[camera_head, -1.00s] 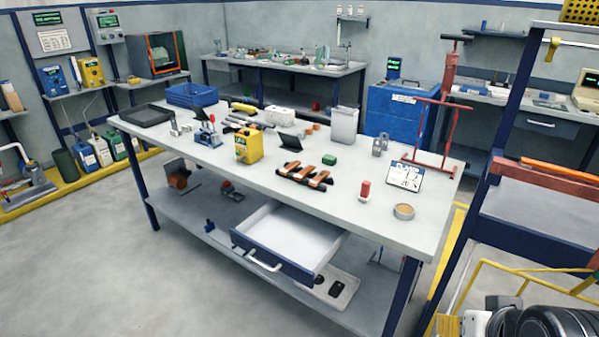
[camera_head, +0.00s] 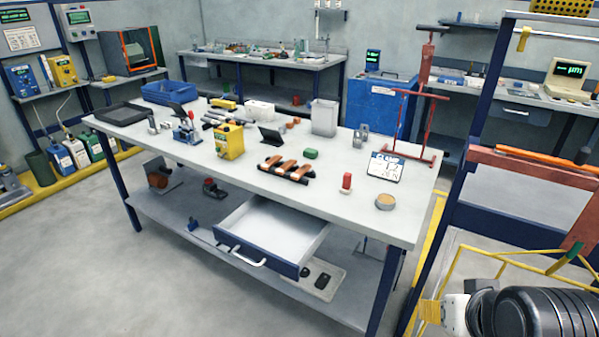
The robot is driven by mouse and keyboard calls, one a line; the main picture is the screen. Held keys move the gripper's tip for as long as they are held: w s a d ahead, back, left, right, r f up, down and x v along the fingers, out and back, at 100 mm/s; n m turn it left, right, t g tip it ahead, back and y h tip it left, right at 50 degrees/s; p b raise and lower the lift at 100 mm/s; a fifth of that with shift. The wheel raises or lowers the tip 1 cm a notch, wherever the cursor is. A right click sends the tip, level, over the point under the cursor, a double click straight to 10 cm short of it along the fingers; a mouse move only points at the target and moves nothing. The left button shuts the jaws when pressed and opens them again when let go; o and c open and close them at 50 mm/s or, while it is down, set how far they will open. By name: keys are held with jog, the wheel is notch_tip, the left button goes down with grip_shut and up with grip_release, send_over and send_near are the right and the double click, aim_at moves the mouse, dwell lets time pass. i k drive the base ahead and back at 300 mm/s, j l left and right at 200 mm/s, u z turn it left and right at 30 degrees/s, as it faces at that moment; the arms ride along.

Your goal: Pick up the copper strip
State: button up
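Several copper-coloured strips (camera_head: 287,168) lie side by side across a dark rack near the front middle of the workbench (camera_head: 335,185). I cannot tell which of them is the copper strip, or whether they are separate pieces. A reddish-brown plate (camera_head: 583,218) hangs at the right edge, below a red bar. My gripper does not show; only a dark ridged part and a white part, which seem to be of my arm, show at the bottom right.
A yellow container (camera_head: 230,141), a dark tilted screen (camera_head: 271,137), a green block (camera_head: 311,154), a red-topped piece (camera_head: 346,182) and a round tin (camera_head: 385,201) stand around the strips. An open drawer (camera_head: 262,265) juts out below. A blue frame (camera_head: 470,150) with yellow rails stands right.

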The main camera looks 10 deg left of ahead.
aim_at(303, 168)
jog(key=j+z, duration=0.25)
jog(key=j, duration=0.3)
jog(key=j+z, duration=0.2)
jog(key=j, duration=0.4)
jog(key=j+z, duration=0.25)
jog(key=j, duration=0.35)
jog(key=k+j+z, duration=0.1)
jog(key=j+z, duration=0.15)
jog(key=j, duration=0.3)
jog(key=k+j+z, duration=0.25)
jog(key=j, duration=0.3)
jog(key=k+j+z, duration=0.2)
jog(key=j, duration=0.35)
jog(key=k+j+z, duration=0.1)
jog(key=j+z, duration=0.15)
jog(key=j, duration=0.25)
jog(key=k+j+z, duration=0.25)
jog(key=j, duration=0.15)
